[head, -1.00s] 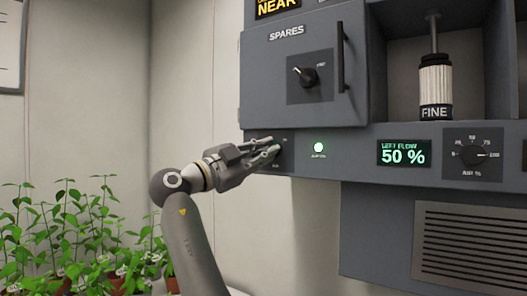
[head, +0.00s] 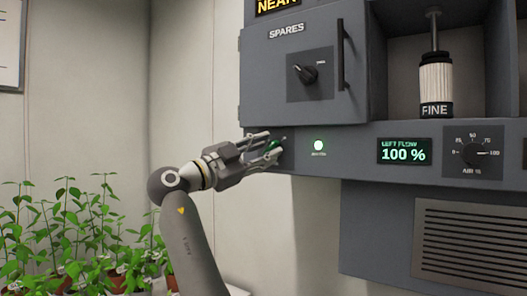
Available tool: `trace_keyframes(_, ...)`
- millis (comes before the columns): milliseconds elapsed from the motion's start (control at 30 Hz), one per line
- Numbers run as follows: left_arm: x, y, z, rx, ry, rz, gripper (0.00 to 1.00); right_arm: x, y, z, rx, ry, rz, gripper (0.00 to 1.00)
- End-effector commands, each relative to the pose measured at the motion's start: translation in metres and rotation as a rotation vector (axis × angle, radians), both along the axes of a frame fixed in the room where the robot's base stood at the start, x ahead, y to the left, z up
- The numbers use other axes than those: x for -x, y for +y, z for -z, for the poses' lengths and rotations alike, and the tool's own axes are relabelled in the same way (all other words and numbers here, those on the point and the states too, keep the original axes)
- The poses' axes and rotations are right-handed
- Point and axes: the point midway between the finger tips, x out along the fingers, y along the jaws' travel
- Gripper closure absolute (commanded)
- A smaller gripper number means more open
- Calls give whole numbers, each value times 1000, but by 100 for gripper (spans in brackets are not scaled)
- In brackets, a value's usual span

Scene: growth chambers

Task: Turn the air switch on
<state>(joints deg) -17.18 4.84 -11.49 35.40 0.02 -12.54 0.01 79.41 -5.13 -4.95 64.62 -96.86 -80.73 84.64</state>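The air switch sits on a dark square plate (head: 287,158) at the left end of the grey cabinet's lower panel. A small green glow shows between the fingers. The switch itself is mostly hidden by them, and I cannot tell whether they touch it. A round green lamp (head: 318,145) right of the plate is lit. The display (head: 404,151) reads LEFT FLOW 100 %.
A dial marked AIR % (head: 473,152) is right of the display. Above are the SPARES door (head: 270,75) with a knob and handle, and a FINE cylinder (head: 435,85) in a recess. Potted plants (head: 75,235) stand at lower left. A vent grille (head: 470,245) is below.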

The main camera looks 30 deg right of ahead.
Motion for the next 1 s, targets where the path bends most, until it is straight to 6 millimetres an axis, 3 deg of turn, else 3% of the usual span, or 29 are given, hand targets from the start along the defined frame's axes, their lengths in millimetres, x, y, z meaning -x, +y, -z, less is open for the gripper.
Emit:
trace_keyframes(500, -1, -3, 0, 4, -1, -2, 100, 9, 93, 26, 0, 1, -4, 68)
trace_keyframes(700, -1, -4, 0, 4, -1, -2, 100, 11, 110, 31, 0, 1, -1, 68)
trace_keyframes(1000, -1, -4, 0, 4, -1, -2, 100, 11, 112, 31, 0, 0, -1, 68)
